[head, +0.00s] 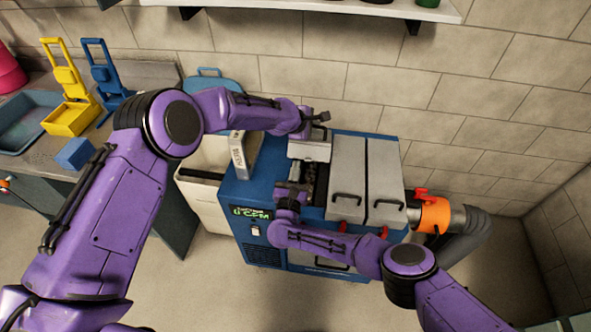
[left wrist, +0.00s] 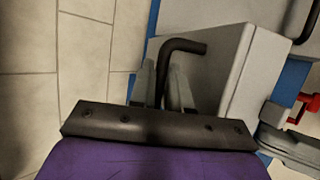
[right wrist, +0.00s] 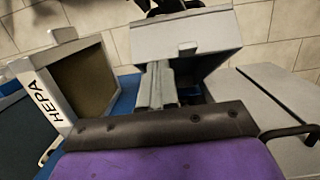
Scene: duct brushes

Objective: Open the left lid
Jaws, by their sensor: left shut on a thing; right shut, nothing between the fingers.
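The blue machine (head: 245,205) stands against the wall. Its grey left lid (head: 310,151) is tilted up at the back, and a dark opening (head: 318,180) shows in front of it. My left gripper (head: 318,120) is at the raised lid's top edge, shut on its black handle; the handle (left wrist: 188,47) shows between the fingers (left wrist: 163,85) in the left wrist view. My right gripper (head: 300,192) is shut and empty over the opening's left side. In the right wrist view its fingers (right wrist: 158,85) overlap the lid's lower edge (right wrist: 195,50); I cannot tell whether they touch.
Two more grey lids, the middle (head: 347,175) and right (head: 386,180), lie closed. A HEPA filter (head: 240,152) stands left of the opening. An orange duct collar (head: 432,213) is on the right. A shelf (head: 330,8) hangs above.

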